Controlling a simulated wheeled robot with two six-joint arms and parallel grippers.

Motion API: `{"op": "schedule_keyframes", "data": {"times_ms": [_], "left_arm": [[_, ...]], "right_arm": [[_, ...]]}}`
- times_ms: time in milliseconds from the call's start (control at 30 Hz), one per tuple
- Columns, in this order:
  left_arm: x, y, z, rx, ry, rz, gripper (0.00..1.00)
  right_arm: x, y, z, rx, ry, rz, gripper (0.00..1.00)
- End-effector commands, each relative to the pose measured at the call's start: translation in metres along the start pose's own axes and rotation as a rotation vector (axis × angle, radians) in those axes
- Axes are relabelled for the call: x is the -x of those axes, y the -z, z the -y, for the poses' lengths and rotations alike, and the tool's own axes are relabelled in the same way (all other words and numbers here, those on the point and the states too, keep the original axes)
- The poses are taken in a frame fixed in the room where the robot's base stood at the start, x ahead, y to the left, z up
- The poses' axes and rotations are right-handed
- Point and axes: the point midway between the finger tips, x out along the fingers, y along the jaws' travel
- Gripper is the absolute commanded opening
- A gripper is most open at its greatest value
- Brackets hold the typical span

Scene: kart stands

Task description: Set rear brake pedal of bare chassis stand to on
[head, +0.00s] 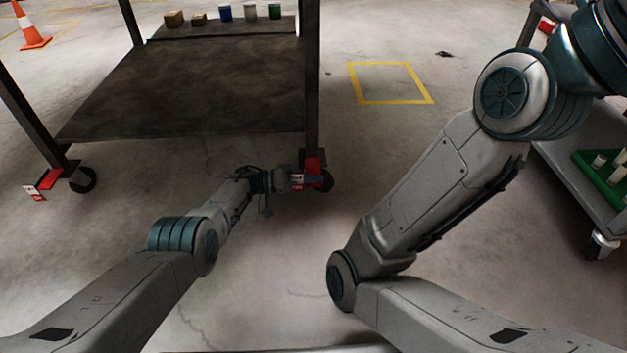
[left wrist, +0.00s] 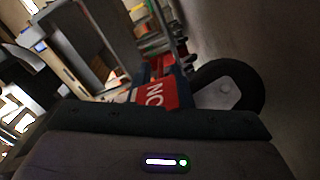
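The stand has dark posts and a dark flat deck (head: 200,85). At the foot of its right post is a red brake pedal (head: 315,164) beside a black caster wheel (head: 326,180). My right gripper is out of view. I cannot tell the pedal's tilt.
A second red and white pedal (head: 42,185) with a caster is at the stand's left post. Cans and boxes stand on a shelf (head: 225,30) at the back. A cart (head: 580,185) with a green tray is at right. An orange cone (head: 30,28) stands far left.

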Motion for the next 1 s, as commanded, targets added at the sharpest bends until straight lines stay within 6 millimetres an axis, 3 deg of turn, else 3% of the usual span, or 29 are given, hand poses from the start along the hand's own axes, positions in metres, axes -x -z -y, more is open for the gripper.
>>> {"op": "schedule_keyframes", "data": {"times_ms": [300, 433, 800, 1000], "left_arm": [[-0.001, 0.001, 0.0, 0.001, 0.0, 0.0, 0.26], [0.009, 0.001, -0.001, 0.001, 0.001, -0.001, 0.26], [0.08, 0.0, 0.0, 0.002, 0.003, -0.002, 0.26], [0.103, 0.0, 0.0, 0.001, 0.001, -0.001, 0.26]], "right_arm": [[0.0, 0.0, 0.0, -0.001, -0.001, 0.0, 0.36], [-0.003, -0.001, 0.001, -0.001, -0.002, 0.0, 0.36], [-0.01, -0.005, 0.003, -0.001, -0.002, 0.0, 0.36], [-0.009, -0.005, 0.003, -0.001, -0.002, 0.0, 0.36]]}}
